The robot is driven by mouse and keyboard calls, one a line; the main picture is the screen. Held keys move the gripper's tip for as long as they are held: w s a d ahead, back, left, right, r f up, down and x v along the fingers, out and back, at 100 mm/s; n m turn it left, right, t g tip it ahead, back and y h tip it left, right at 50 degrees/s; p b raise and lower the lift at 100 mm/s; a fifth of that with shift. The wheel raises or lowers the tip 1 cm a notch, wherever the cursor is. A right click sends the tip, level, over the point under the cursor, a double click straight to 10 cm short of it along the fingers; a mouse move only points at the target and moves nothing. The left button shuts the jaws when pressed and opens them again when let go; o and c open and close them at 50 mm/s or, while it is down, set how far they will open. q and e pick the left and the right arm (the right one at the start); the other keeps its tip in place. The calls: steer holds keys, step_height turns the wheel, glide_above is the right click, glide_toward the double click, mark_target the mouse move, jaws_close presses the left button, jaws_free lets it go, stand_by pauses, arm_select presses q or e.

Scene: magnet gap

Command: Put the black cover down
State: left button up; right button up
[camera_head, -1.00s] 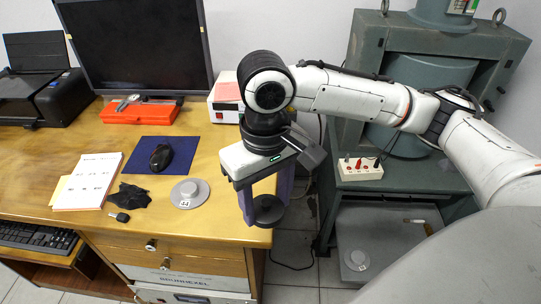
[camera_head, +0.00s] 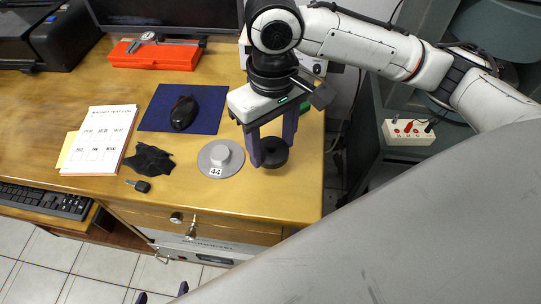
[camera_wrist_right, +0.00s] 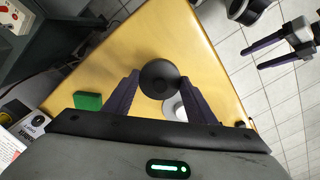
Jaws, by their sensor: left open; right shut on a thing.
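The black cover (camera_head: 273,153) is a round dark disc held between the fingers of my right gripper (camera_head: 271,148), over the right end of the wooden desk. It also shows in the right wrist view (camera_wrist_right: 159,78), between the purple fingers. How high it is above the desktop is hard to tell. A grey disc with a knob and a "44" label (camera_head: 221,158) lies on the desk just left of the cover. My left gripper (camera_head: 162,293) shows only its fingertips at the bottom edge; in the right wrist view (camera_wrist_right: 281,46) it is open and empty, away from the desk.
A blue mat (camera_head: 207,119) with a mouse (camera_head: 184,113), a paper sheet (camera_head: 101,139), a black cloth (camera_head: 149,161) and a key fob (camera_head: 139,186) lie left of the disc. A green block (camera_wrist_right: 88,101) lies near the cover. Bare desktop lies in front of the grey disc.

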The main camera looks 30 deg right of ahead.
mark_target(272, 170)
steer(key=shift+f+b, duration=0.45)
steer(key=shift+f, duration=2.25)
steer(key=o, duration=1)
steer(key=shift+o, duration=0.2)
